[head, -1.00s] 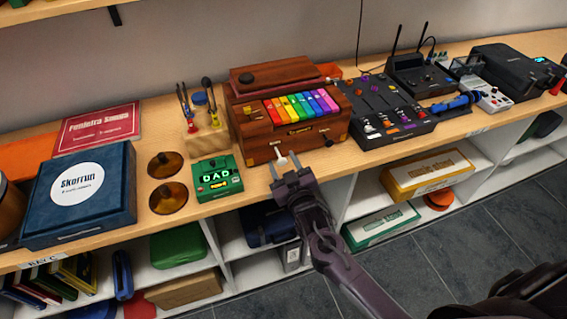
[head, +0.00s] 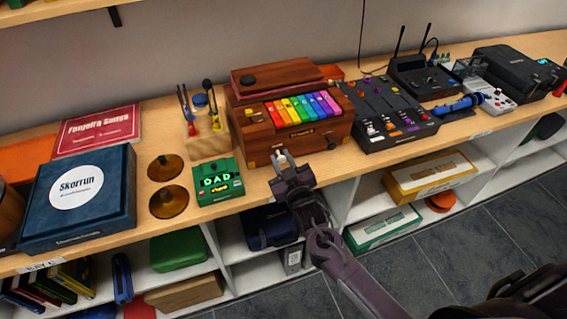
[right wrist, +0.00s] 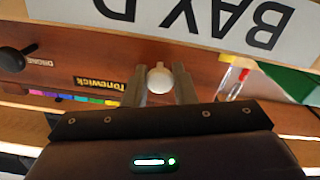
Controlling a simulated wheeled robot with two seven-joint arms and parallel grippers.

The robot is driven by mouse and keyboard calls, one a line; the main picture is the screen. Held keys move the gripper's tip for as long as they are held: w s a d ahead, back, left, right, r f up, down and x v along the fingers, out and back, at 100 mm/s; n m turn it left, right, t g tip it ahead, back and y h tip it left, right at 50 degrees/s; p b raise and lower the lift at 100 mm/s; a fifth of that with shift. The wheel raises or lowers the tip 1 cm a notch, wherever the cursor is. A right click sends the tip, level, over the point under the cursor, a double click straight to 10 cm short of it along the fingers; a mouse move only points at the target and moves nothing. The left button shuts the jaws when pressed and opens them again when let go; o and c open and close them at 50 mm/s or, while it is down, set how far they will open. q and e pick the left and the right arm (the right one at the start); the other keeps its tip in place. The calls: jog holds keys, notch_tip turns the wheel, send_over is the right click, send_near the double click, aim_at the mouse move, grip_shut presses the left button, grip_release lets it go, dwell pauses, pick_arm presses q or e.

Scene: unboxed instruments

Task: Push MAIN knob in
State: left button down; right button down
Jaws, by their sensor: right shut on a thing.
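The wooden instrument (head: 285,140) with rainbow keys stands on the bench in the head view. Its nameplate (right wrist: 100,84) reads "Tonewick" upside down in the right wrist view. A round white knob (right wrist: 159,79) sits on its front, between the fingers of my right gripper (right wrist: 160,88). In the head view my right gripper (head: 284,160) is at the instrument's front face, shut on the knob, which its fingers largely hide. A black knob (right wrist: 14,60) labelled DRONE is apart from the gripper; it also shows in the head view (head: 331,144). No MAIN label is readable. My left gripper is out of view.
A black mixer (head: 387,112) stands right of the instrument. A "BAY D" sign (right wrist: 215,22) is close to the fingers in the wrist view.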

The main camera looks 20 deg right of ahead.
jog(key=c, duration=1.2)
grip_release()
jog(key=s+b, duration=0.1)
jog(key=s, duration=0.6)
jog(key=shift+s+d+b, duration=0.1)
jog(key=shift+s+b, duration=0.25)
jog(key=shift+b, duration=0.05)
